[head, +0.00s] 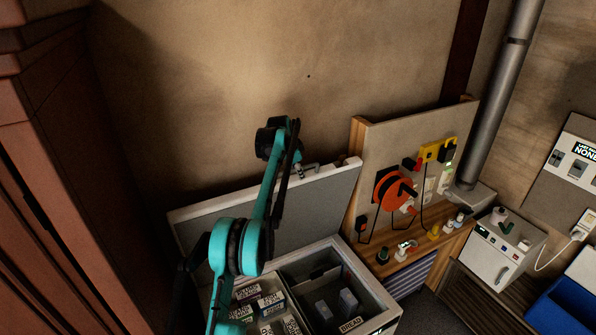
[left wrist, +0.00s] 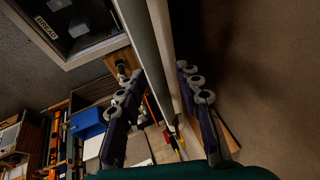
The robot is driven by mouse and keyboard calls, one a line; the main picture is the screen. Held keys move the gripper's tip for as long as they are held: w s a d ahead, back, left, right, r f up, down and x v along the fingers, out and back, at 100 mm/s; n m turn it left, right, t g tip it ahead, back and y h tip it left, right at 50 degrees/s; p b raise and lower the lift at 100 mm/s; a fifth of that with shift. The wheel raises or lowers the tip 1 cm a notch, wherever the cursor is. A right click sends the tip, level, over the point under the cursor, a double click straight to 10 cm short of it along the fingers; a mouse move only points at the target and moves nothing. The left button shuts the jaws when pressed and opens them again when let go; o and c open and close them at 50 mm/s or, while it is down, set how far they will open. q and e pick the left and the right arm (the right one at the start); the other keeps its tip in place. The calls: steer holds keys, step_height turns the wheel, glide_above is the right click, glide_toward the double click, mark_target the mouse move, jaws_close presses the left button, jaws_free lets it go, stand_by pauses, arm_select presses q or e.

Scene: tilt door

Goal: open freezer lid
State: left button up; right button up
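The freezer (head: 385,312) is a pale chest at the bottom of the head view. Its grey lid (head: 235,222) stands raised, nearly upright, at the back against the wall side. The lid's edge also runs between my fingers in the left wrist view (left wrist: 162,60). My left gripper (head: 305,170) is at the lid's top edge. In the left wrist view its fingers (left wrist: 160,85) are spread wide, one on each side of the lid; whether they touch it is hard to tell. My right gripper is not in view.
Labelled boxes (head: 270,302) and a darker compartment (head: 325,285) show inside the freezer. A workbench with a pegboard, an orange reel (head: 390,188) and tools stands to the right. A blue bin (head: 562,305) is at the far right. A wall stands close behind the lid.

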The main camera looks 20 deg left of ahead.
arm_select(q)
steer(key=v, duration=1.2)
stand_by(0.3)
steer(key=s+d+f+n+b, duration=0.4)
steer(key=s+d+f+b, duration=1.2)
steer(key=s+b, duration=0.35)
steer(key=s+d+f+n+b, duration=0.1)
steer(key=s+f+b, duration=0.4)
steer(key=f, duration=0.6)
steer(key=s+d+f+n+t+b, duration=0.1)
steer(key=s+d+f+b, duration=0.2)
steer(key=s+f+b, duration=0.3)
steer(key=s+d+f+n+b, duration=0.2)
steer(key=s+f+b, duration=0.3)
steer(key=s+f, duration=0.7)
step_height(320, 180, down, 4)
steer(key=shift+r+t+b, duration=0.1)
steer(key=shift+t+b, duration=0.2)
steer(key=shift+t, duration=0.1)
